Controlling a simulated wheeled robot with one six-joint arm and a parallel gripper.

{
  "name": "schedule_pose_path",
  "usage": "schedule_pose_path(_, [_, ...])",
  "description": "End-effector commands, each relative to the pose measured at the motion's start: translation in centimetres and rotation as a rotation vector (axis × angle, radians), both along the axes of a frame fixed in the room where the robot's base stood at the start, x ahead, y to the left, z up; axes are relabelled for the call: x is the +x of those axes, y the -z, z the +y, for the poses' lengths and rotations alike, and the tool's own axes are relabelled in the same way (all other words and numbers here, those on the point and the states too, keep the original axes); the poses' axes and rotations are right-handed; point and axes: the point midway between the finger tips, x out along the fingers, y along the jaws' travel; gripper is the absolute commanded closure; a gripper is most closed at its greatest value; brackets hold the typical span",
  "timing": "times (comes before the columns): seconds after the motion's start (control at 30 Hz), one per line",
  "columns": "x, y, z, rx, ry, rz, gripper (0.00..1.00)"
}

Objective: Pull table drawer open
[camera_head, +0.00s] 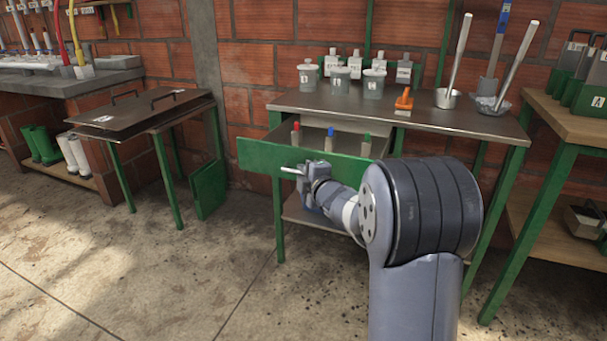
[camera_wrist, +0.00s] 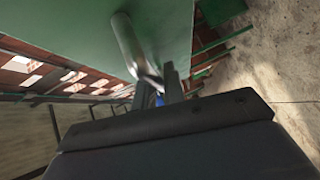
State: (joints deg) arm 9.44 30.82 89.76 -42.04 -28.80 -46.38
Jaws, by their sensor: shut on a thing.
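The table drawer (camera_head: 255,158) has a green front and stands pulled out from under the dark table top (camera_head: 430,117). Several items with red, blue and green tops show inside it. Its metal bar handle (camera_head: 291,171) is on the front. My gripper (camera_head: 305,180) is at the handle, shut on it. In the wrist view, the handle (camera_wrist: 128,45) runs from the green drawer front (camera_wrist: 75,22) into the jaws of my gripper (camera_wrist: 160,85). My arm hides the right part of the drawer front.
White labelled jars (camera_head: 340,80), an orange item (camera_head: 404,99) and metal cups with long rods (camera_head: 447,97) stand on the table top. A low table (camera_head: 140,110) is at left and a wooden bench (camera_head: 570,120) at right. The floor (camera_head: 190,275) in front is clear.

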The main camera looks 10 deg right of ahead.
Motion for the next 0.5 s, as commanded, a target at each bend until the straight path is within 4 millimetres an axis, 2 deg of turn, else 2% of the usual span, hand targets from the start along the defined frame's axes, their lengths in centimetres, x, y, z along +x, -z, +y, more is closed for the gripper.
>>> schedule_pose_path(0.03, [-0.01, 0.09, -0.06, 0.0, 0.002, 0.002, 0.88])
schedule_pose_path(0.3, [-0.01, 0.05, -0.04, 0.0, 0.001, 0.001, 0.68])
schedule_pose_path(0.5, [-0.02, 0.01, -0.02, 0.0, 0.0, 0.0, 0.68])
